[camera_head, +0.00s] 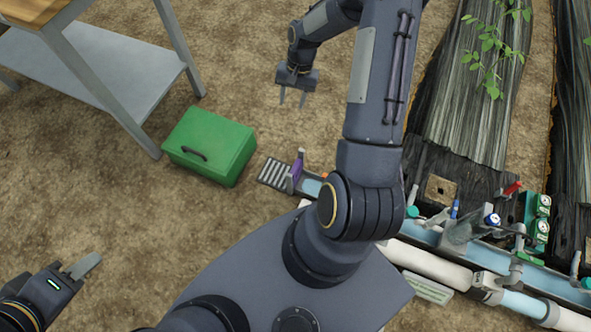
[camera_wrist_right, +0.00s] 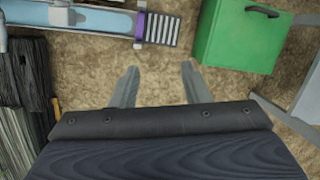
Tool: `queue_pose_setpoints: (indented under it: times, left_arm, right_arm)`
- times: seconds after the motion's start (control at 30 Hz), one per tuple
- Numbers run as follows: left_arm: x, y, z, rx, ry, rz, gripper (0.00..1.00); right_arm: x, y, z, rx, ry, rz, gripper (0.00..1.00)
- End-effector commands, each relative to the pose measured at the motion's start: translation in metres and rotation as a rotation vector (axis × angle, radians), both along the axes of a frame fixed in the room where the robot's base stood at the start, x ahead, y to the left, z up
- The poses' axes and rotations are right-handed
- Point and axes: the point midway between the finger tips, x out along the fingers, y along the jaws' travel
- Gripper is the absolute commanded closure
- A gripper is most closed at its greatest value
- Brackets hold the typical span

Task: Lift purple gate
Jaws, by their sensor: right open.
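The purple gate (camera_head: 296,172) is a small upright plate across the channel at the left end of the blue pipe run. In the right wrist view the purple gate (camera_wrist_right: 140,24) shows at the top, beside a slotted grate. My right gripper (camera_head: 292,98) is open and empty above the soil, behind the gate in the head view. In the wrist view its two fingers (camera_wrist_right: 158,70) are apart, with bare soil between them, clear of the gate. My left gripper (camera_head: 86,264) is at the lower left, far from the gate; its fingers overlap in the picture.
A green box (camera_head: 211,146) with a dark handle stands left of the grate (camera_head: 272,173). A metal table (camera_head: 105,72) is at the upper left. Pipes and valves (camera_head: 480,240) run at the lower right, near plant beds. My right arm hides part of the channel. Open soil lies on the left.

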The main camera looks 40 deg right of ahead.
Motion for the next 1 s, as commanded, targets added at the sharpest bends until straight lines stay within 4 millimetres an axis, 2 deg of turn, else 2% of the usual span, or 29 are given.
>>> queue_pose_setpoints:
  times: [0.03, 0.1, 0.2, 0.3, 0.4, 0.8, 1.0]
  left_arm:
    - [0.0, 0.0, -0.03, 0.0, 0.0, 0.0, 0.64]
    - [0.0, 0.0, -0.046, 0.0, 0.0, 0.0, 0.64]
    - [0.0, 0.0, -0.064, 0.0, 0.0, 0.0, 0.64]
    - [0.0, 0.0, -0.075, 0.0, 0.0, 0.0, 0.64]
    - [0.0, 0.0, -0.08, 0.0, 0.0, 0.0, 0.64]
    - [0.0, 0.0, -0.098, 0.0, 0.0, 0.0, 0.64]
    - [0.0, 0.0, -0.104, 0.0, 0.0, 0.0, 0.64]
  right_arm:
    - [-0.003, -0.003, -0.067, 0.019, 0.047, -0.039, 0.58]
    - [-0.007, -0.007, -0.124, 0.036, 0.094, -0.091, 0.58]
    - [-0.016, -0.007, -0.191, 0.056, 0.146, -0.15, 0.58]
    - [-0.025, -0.005, -0.235, 0.07, 0.182, -0.194, 0.58]
    - [-0.031, -0.003, -0.259, 0.077, 0.203, -0.219, 0.58]
    - [-0.042, 0.016, -0.315, 0.083, 0.212, -0.228, 0.58]
    - [-0.046, 0.023, -0.334, 0.081, 0.211, -0.228, 0.58]
